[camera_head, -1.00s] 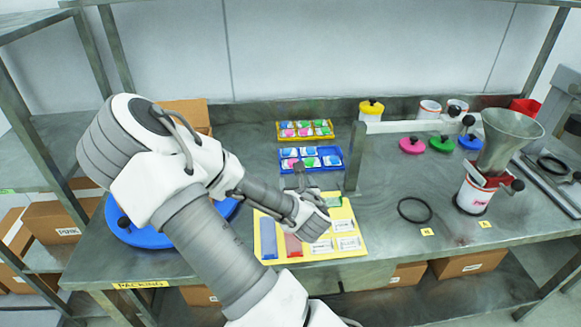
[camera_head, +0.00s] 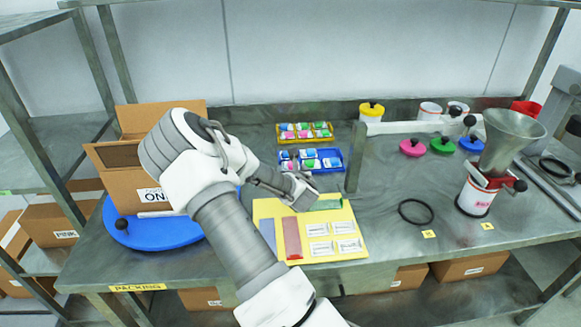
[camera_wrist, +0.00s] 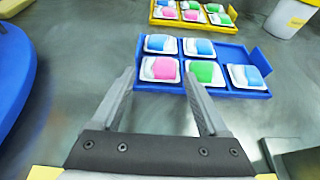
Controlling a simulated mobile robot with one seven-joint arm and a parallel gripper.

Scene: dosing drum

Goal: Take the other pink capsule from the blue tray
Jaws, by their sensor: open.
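The blue tray (camera_wrist: 158,88) lies ahead of my gripper in the wrist view and behind my wrist in the head view (camera_head: 340,167). It holds several capsules in white-edged packs. One pink capsule (camera_wrist: 160,69) sits in its near left compartment, with a green capsule (camera_wrist: 205,73) to its right and a blue one (camera_wrist: 245,77) beyond that. Two blue capsules fill the back row's left and middle; the back right compartment is empty. My gripper (camera_wrist: 158,74) is open and empty, its fingertips on either side of the pink capsule in the picture. The height gap is unclear.
A yellow tray (camera_head: 280,139) with several capsules stands behind the blue tray. An open cardboard box (camera_head: 135,190) stands on a blue round plate (camera_head: 165,240) at left. A yellow board (camera_head: 345,251) with strips and cards lies in front. A metal post stands close right of the blue tray.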

